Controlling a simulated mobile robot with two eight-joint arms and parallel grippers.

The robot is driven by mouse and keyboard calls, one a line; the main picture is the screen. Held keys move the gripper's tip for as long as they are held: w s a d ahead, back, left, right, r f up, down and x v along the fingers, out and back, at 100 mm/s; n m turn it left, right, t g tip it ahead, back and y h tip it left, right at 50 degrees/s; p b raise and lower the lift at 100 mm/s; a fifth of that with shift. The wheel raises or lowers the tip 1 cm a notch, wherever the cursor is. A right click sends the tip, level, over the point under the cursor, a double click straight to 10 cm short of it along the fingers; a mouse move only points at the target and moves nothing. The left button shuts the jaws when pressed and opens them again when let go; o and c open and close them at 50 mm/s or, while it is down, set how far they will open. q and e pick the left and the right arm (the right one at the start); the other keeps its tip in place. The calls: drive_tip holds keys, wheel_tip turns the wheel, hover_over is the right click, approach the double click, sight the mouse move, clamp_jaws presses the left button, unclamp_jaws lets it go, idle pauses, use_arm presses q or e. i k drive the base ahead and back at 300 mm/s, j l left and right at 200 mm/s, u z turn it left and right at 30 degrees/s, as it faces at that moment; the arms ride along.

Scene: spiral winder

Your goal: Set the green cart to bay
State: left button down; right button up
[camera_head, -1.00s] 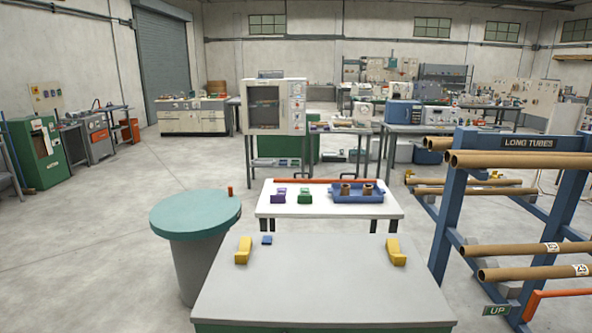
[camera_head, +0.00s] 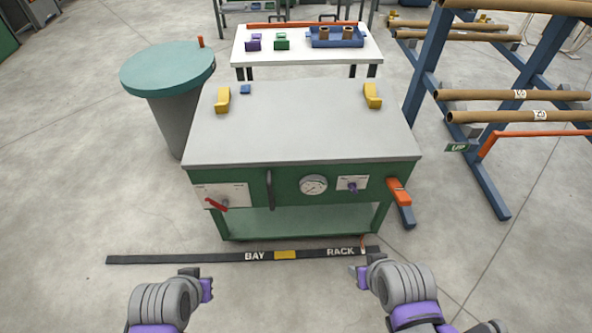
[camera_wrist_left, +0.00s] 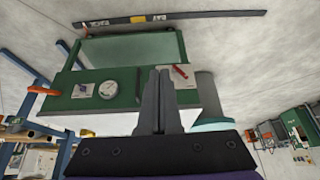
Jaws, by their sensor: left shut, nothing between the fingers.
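The green cart (camera_head: 235,222), with a grey top, stands upright in the middle of the head view. Its front has a red lever (camera_head: 215,204), a black vertical handle (camera_head: 269,189), a round gauge (camera_head: 313,185) and a purple knob (camera_head: 352,186). An orange handle (camera_head: 399,192) is on its right side. A dark floor strip before it reads BAY (camera_head: 254,256) and RACK (camera_head: 340,252), with a yellow mark (camera_head: 285,255) between. My left gripper (camera_head: 194,280) is shut and empty, apart from the cart; its fingers show in the left wrist view (camera_wrist_left: 160,100). My right gripper (camera_head: 364,273) is near RACK, its jaws unclear.
A teal-topped round bin (camera_head: 168,68) stands close to the cart's left. A blue tube rack (camera_head: 428,65) is at the right. A white table (camera_head: 300,55) with a blue tray (camera_head: 336,42) stands behind. The floor at front left is clear.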

sight(282, 157)
drive_tip(key=i+l+z, duration=0.1)
drive_tip(key=i+z, duration=0.15)
drive_tip(key=i, duration=0.2)
drive_tip(key=i+z, duration=0.25)
drive_tip(key=i, duration=0.25)
